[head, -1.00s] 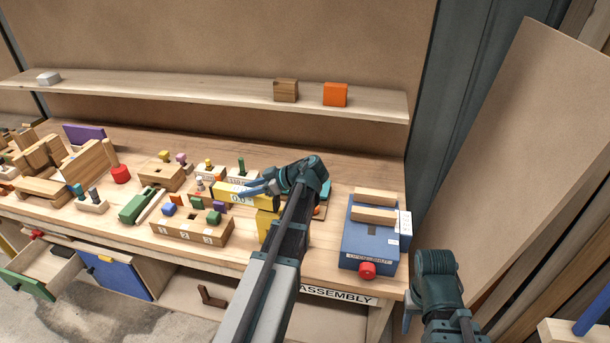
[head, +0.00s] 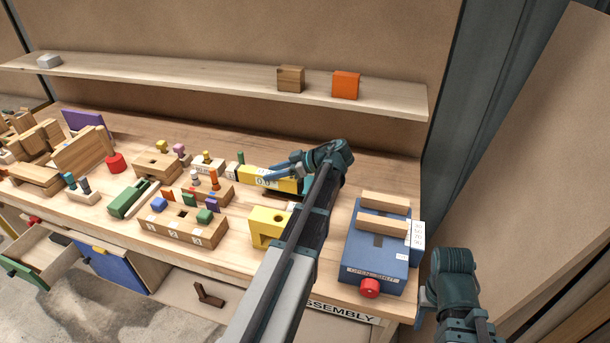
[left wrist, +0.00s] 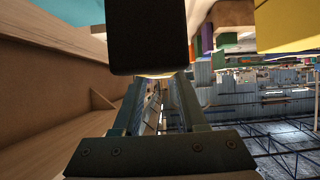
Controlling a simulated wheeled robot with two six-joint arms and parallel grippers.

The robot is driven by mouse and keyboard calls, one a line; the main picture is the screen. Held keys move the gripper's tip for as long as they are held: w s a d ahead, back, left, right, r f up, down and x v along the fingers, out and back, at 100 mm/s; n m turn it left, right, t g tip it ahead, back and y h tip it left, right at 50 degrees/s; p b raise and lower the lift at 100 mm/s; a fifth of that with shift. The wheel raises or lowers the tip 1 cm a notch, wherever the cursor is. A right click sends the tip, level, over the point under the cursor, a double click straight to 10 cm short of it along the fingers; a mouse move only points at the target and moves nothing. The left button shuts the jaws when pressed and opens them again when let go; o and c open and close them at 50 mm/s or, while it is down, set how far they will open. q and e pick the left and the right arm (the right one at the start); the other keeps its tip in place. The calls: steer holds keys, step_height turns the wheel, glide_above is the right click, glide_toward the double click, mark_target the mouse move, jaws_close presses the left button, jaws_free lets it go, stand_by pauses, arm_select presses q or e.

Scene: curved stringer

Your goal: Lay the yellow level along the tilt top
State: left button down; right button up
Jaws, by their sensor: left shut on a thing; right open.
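The yellow level (head: 258,177), a long yellow bar with a white label, is above the back middle of the bench in the head view. My left gripper (head: 283,175) is shut on it near its right part, and my arm hides some of the bench to its right. I cannot make out the tilt top for certain; the area under and right of the level is partly covered. In the left wrist view a dark block (left wrist: 149,36) fills the top middle, and a yellow surface (left wrist: 287,25) shows at upper right. My right gripper (head: 424,302) is open beside the bench's right end.
A yellow notched block (head: 268,226) stands in front of the level. A numbered wooden block (head: 182,229) with several pegs is to its left. A blue box (head: 376,252) with wooden bars and a red knob is at right. A shelf (head: 200,80) runs along the wall.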

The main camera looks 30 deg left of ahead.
arm_select(q)
steer(key=w+d, duration=0.1)
steer(key=w, duration=0.2)
steer(key=w+d, duration=0.2)
steer(key=w, duration=0.1)
steer(key=w+d+f, duration=0.1)
steer(key=w, duration=0.2)
steer(key=shift+w+d+b, duration=0.2)
steer(key=shift+w+b, duration=0.1)
steer(key=shift+b, duration=0.1)
steer(key=shift+w, duration=0.1)
steer(key=shift+w+d, duration=0.15)
steer(key=shift+w, duration=0.15)
steer(key=f+b, duration=0.3)
steer(key=shift+w+d+f+b, duration=0.1)
steer(key=shift+w+f+b, duration=0.1)
steer(key=shift+f+b, duration=0.1)
steer(key=shift+f, duration=0.2)
steer(key=shift+c, duration=2.2)
jaws_free()
steer(key=shift+r, duration=0.15)
